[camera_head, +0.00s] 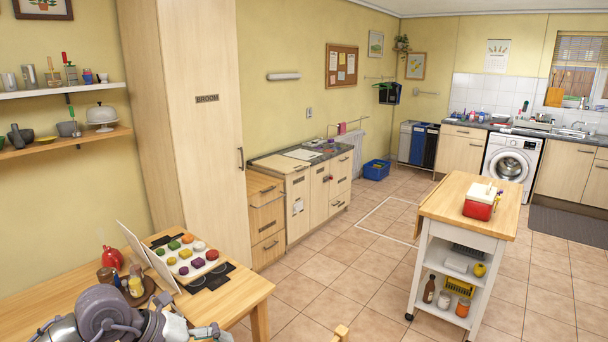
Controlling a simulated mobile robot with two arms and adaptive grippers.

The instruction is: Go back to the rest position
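Part of my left arm shows at the bottom left, over the wooden table (40,309). What looks like the end of my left gripper (212,332) is at the bottom edge, near the table's front right part. It is small and partly cut off, so I cannot tell whether it is open or shut, or whether it touches anything. My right gripper is not in view.
A tray of colourful round items (188,259), a red bottle (112,258) and jars (135,287) stand on the table. A tall broom cupboard (206,150) rises behind. A white wheeled trolley (468,203) stands right. Tiled floor (335,290) between is clear.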

